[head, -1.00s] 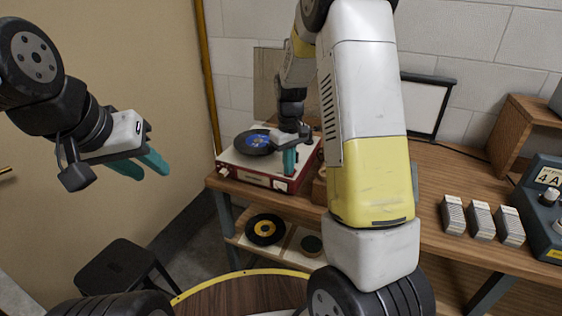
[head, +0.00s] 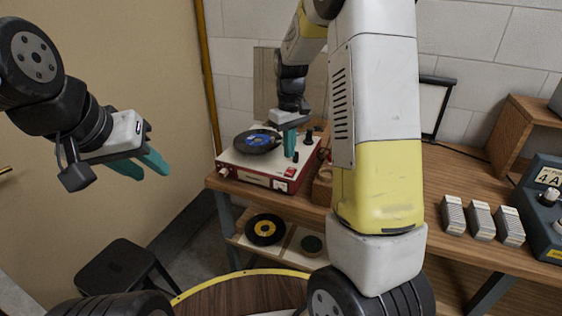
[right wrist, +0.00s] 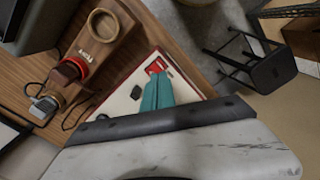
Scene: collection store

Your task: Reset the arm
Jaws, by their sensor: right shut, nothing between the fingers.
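My right gripper (head: 290,144) is over the right part of the red and cream record player (head: 262,180), with its teal fingers together and nothing between them. In the right wrist view the closed fingers (right wrist: 157,92) show against the player's pale top (right wrist: 120,98). I cannot tell whether the fingertips touch it. A black record with a blue label (head: 257,140) lies on the player, left of the fingers. My left gripper (head: 150,163) hangs in the air at the left, away from the bench; its two teal fingers show with a gap between them and hold nothing.
The player stands on a wooden bench (head: 455,170). Several grey card stacks (head: 481,220) and a dark device (head: 545,205) are at the right. A shelf below holds a record with a yellow label (head: 265,229). A black stool (head: 118,268) stands on the floor at left.

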